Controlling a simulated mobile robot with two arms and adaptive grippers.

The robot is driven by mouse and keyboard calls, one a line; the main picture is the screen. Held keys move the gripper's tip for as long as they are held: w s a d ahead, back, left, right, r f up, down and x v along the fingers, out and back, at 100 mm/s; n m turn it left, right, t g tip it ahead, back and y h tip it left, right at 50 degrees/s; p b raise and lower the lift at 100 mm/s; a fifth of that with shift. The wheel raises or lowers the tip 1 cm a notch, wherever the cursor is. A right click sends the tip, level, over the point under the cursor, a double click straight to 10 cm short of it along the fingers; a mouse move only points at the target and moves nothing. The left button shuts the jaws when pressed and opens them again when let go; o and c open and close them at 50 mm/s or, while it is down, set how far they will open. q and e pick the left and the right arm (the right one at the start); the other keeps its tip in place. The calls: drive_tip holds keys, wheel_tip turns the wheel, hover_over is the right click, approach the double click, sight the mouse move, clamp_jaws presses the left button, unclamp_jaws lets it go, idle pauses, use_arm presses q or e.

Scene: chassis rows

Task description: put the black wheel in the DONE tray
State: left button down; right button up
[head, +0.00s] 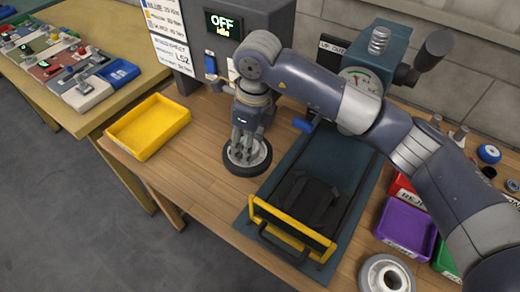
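The black wheel (262,164), with a grey hub, lies on the wooden bench left of the dark mat. My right gripper (242,154) comes down over it from above, its fingers at the hub. The fingers hide part of the wheel, and I cannot tell whether they grip it. No readable DONE label shows on any tray. An empty yellow tray (122,135) stands at the bench's left end. My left gripper is not in view.
A black and yellow chassis (318,240) sits on the dark mat (335,160). A purple tray (403,222), a red tray (402,186) and a green tray (443,262) stand at the right. A pale wheel (371,274) lies at the front. Bare bench separates the yellow tray and black wheel.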

drive_tip(key=shift+w+a, duration=0.1)
drive_tip(key=shift+a, duration=0.1)
drive_tip(key=shift+r, duration=0.25)
wheel_tip(320, 180, up, 3)
drive_tip(key=shift+f+p, duration=0.15)
drive_tip(key=shift+p, duration=0.25)
idle(0.7)
